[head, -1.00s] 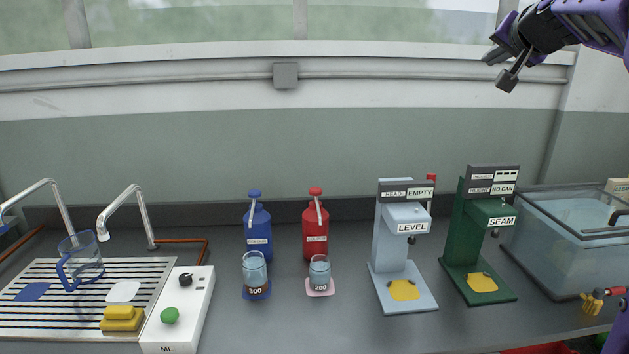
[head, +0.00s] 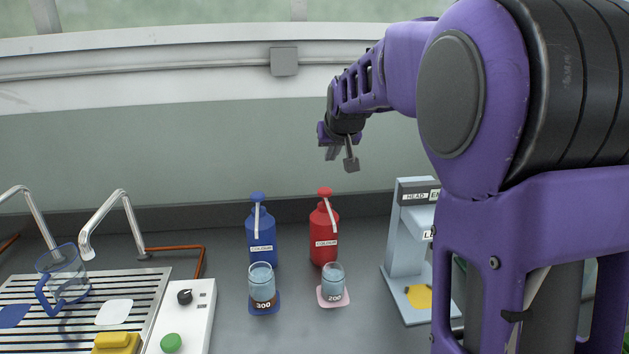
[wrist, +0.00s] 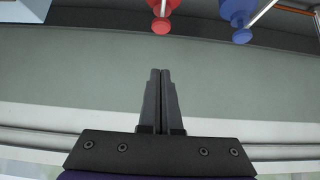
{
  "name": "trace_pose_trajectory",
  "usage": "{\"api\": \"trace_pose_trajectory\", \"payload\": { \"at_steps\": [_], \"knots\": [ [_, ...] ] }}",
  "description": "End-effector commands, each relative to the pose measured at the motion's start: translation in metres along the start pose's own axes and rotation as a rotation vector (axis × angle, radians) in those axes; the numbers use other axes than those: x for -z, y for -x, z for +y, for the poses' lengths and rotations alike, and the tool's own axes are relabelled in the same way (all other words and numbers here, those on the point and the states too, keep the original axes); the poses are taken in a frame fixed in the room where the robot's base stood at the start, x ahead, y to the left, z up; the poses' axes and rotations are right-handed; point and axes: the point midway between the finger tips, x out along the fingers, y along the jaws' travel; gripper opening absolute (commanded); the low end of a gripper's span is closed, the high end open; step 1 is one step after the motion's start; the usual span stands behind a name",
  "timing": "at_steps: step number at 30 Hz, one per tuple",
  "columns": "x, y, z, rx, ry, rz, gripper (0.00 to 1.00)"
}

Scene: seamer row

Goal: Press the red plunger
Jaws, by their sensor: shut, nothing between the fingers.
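The red plunger (head: 325,192) is the knob on top of the red bottle (head: 324,232), which stands upright on the counter with a pale spout and a label. In the wrist view the red plunger (wrist: 161,26) is just beyond my fingertips, apart from them. My gripper (head: 346,162) is above the red bottle and slightly to its right in the head view. In the wrist view my gripper (wrist: 160,75) has its two fingers together, with nothing between them.
A blue bottle (head: 260,235) stands left of the red one. Glasses marked 300 (head: 262,284) and 200 (head: 333,284) stand in front of them. A pale blue machine (head: 405,240) is to the right, partly hidden by my arm. A wall (head: 150,160) rises behind.

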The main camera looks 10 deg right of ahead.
Motion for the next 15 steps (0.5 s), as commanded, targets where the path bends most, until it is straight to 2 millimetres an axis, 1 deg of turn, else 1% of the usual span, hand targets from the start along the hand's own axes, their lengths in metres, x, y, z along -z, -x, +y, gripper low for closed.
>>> {"api": "trace_pose_trajectory", "payload": {
  "at_steps": [10,13,15],
  "knots": [
    [0.000,-0.002,-0.001,0.001,0.000,0.000,0.00],
    [0.000,-0.011,-0.001,0.001,0.000,-0.002,0.00],
    [-0.001,-0.022,0.000,0.001,0.000,-0.004,0.00]
  ]
}}
